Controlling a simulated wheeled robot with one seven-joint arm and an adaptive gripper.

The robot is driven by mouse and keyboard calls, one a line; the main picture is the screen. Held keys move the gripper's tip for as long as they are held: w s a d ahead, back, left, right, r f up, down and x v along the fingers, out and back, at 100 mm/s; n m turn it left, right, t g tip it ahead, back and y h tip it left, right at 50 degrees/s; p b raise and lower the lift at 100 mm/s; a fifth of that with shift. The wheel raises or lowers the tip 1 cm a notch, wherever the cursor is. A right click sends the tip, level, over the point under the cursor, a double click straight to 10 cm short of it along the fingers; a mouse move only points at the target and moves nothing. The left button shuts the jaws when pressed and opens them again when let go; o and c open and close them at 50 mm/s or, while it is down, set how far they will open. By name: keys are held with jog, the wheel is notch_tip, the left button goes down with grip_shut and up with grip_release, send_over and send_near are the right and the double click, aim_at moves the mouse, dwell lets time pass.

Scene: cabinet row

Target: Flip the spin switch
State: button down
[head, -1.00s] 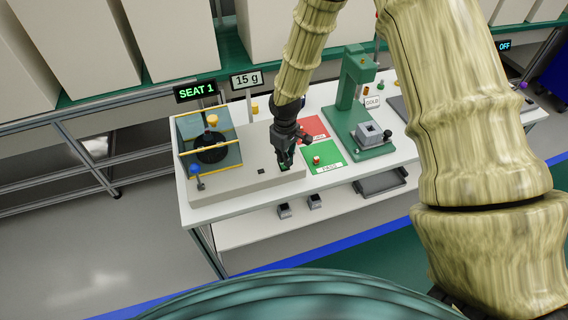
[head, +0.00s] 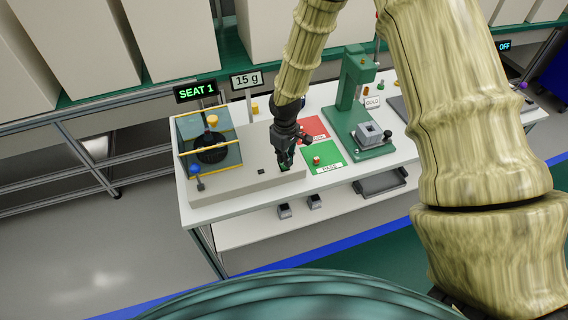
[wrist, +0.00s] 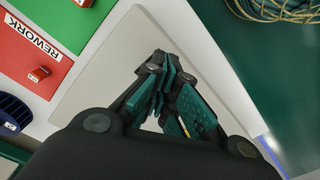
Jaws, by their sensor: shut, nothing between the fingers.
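The pale grey machine base (head: 235,182) stands at the left of the white bench, with a dark round spinner (head: 211,148) at its left end. A small dark fitting (head: 261,171) sits on its top face; I cannot tell whether this is the spin switch. My gripper (head: 286,164) points down over the right end of the base, its fingers closed together and empty. In the wrist view the shut fingers (wrist: 162,62) lie over the pale base (wrist: 105,75). No switch lever can be made out clearly; the fingers may hide it.
A red REWORK mat (head: 313,129) and a green PASS mat (head: 323,157) lie right of my gripper, with a small red block (head: 316,160) on the green one. A green press (head: 352,105) stands farther right. A SEAT 1 display (head: 196,91) stands behind the base.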

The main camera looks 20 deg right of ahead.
jog(key=shift+f+b, duration=0.6)
jog(key=shift+f, duration=0.6)
dwell(1.0)
jog(key=shift+r, duration=0.15)
jog(key=shift+r+p, duration=2.5)
jog(key=shift+r, duration=0.9)
jog(key=s+f+m+y+b, duration=0.1)
jog(key=s+f+m+b, duration=0.15)
jog(key=s+f, duration=0.9)
jog(key=s+f+m+b, duration=0.25)
jog(key=s+f, duration=0.55)
jog(key=s, duration=0.7)
jog(key=s+d+f+m+h, duration=0.1)
jog(key=s+d+f, duration=0.1)
jog(key=s, duration=0.8)
jog(key=shift+d+m, duration=0.4)
jog(key=shift+d, duration=0.35)
